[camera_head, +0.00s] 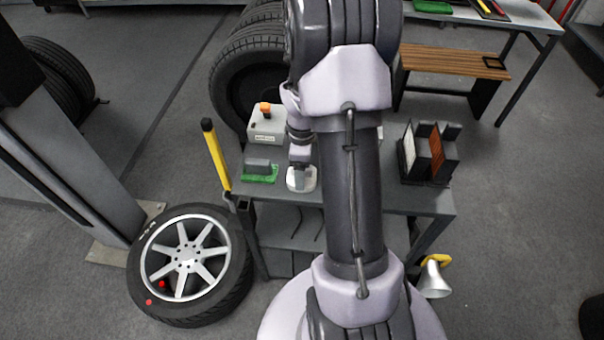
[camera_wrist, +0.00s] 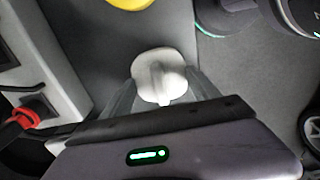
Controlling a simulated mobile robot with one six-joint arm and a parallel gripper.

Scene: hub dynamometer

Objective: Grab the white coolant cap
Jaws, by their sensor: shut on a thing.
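The white coolant cap (camera_wrist: 158,68) is a rounded white piece with a raised grip ridge. In the wrist view it sits between the two grey fingers of my gripper (camera_wrist: 162,88), which are shut on it. The fingers touch it from both sides. In the head view my gripper (camera_head: 301,179) is over the grey workbench (camera_head: 400,200), right of the green item. The cap cannot be told apart from the gripper there. I cannot tell whether the cap touches the surface below.
On the bench are a pale box with an orange button (camera_head: 266,124), a grey block on a green base (camera_head: 260,172) and a dark rack with panels (camera_head: 428,152). A yellow post (camera_head: 215,157) stands at the bench's left edge. A wheel (camera_head: 190,264) lies left.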

